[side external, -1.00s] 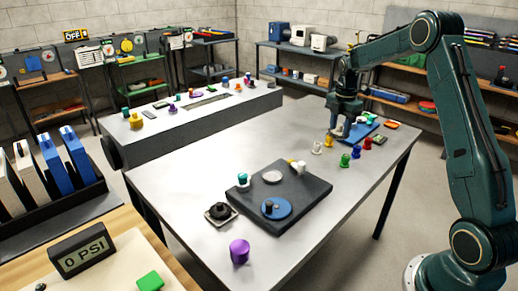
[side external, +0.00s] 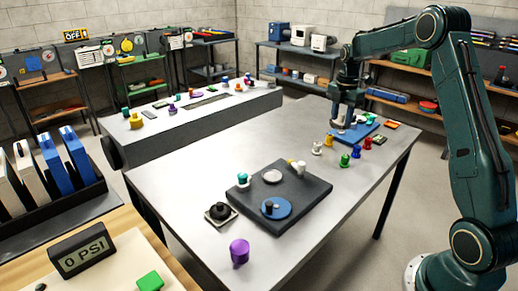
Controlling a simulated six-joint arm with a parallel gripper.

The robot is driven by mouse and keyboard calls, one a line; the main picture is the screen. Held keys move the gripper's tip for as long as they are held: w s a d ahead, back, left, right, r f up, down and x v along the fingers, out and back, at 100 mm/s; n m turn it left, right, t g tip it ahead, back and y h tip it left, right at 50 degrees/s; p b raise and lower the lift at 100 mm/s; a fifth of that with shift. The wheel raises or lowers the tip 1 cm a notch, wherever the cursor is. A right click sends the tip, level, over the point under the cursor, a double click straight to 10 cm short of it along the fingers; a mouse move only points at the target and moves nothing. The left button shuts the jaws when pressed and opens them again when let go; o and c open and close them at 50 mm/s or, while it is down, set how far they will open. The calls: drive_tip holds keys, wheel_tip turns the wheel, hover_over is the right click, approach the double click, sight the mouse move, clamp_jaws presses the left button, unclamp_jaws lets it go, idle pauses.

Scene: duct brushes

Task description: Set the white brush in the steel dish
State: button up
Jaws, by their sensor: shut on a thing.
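My gripper (side external: 341,126) is at the far end of the table, over the left part of a blue mat (side external: 363,132). It is shut on a small pale thing, which looks like the white brush (side external: 338,130); the fingers hide much of it. The dish looks empty.
The board also bears a teal-topped piece (side external: 242,179), a cream piece (side external: 301,167) and a blue dish (side external: 282,210) with a dark knob. White (side external: 317,148), yellow (side external: 329,140), green (side external: 345,160), blue (side external: 356,152) and red (side external: 367,143) pieces stand between board and mat.

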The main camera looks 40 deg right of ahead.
drive_tip(key=w+a+f+n, duration=0.2)
drive_tip(key=w+a+f, duration=0.2)
drive_tip(key=w+a, duration=0.4)
drive_tip(key=n, duration=0.3)
hover_over(272, 177)
wheel_tip(272, 177, down, 4)
drive_tip(key=shift+d+f, duration=0.1)
drive_tip(key=shift+f, duration=0.15)
drive_tip(key=shift+m, duration=0.3)
drive_tip(key=shift+f, duration=3.25)
drive_tip(key=shift+f, duration=0.6)
drive_tip(key=o, duration=1.1)
drive_tip(key=shift+r, duration=0.15)
